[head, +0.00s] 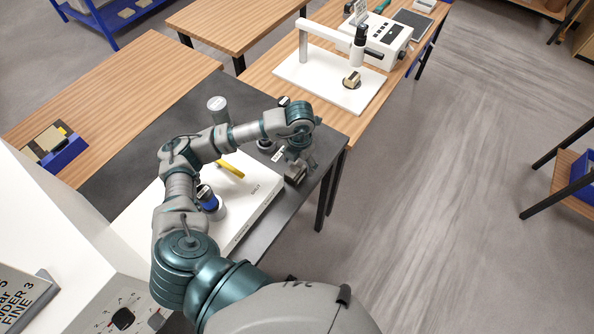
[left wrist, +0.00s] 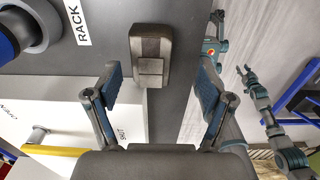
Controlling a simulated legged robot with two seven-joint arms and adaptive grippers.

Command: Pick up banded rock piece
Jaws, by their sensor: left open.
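A dark grey-brown block with a paler band across it, which looks like the banded rock piece (left wrist: 151,48), lies on the dark tabletop in the left wrist view. In the head view the rock piece (head: 295,176) sits near the table's right edge, partly hidden by my gripper. My left gripper (head: 301,160) is just above it. In the left wrist view the left gripper (left wrist: 160,78) is open and empty, one finger on each side of the block's near end, with gaps at both sides. My right gripper (left wrist: 244,74) shows small at the right; its jaw state is unclear.
A white slab (head: 257,201) with a yellow bar (head: 231,169) lies left of the rock. A grey cylinder (head: 217,107) and a blue-collared jar (head: 211,205) stand nearby. Another small rock (head: 351,80) lies on a white stand base (head: 316,84) behind. Open floor lies to the right.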

